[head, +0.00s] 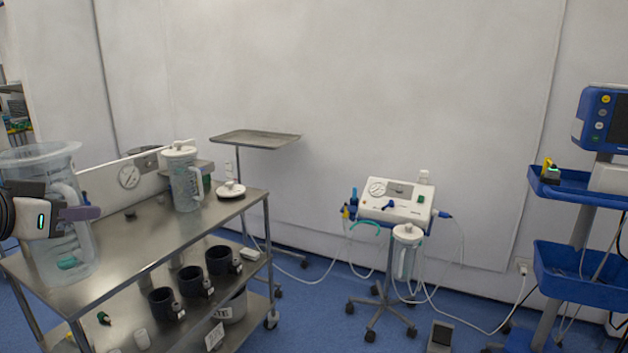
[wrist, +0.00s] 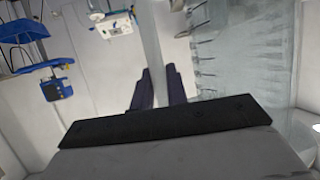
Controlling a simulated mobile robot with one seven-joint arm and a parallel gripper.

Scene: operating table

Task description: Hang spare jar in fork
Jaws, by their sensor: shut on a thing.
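My gripper (head: 80,213) is at the left of the head view, shut on the handle of a large clear jar (head: 62,248). The jar is upright with a wide open rim. In the wrist view my dark fingers (wrist: 160,85) close on the pale handle (wrist: 152,35), and the ribbed jar wall (wrist: 235,45) fills the right side. A teal curved fork (head: 364,226) sticks out at the left of the white suction unit (head: 397,203); it looks empty. Another lidded jar (head: 405,257) hangs at the unit's front right.
A steel cart (head: 150,245) stands at left with a lidded jug (head: 183,180), a white lid (head: 231,190) and black cup holders (head: 222,261). An empty tray stand (head: 255,138) is behind. A blue-shelved trolley (head: 580,275) stands right. Hoses hang around the suction unit; floor between is mostly free.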

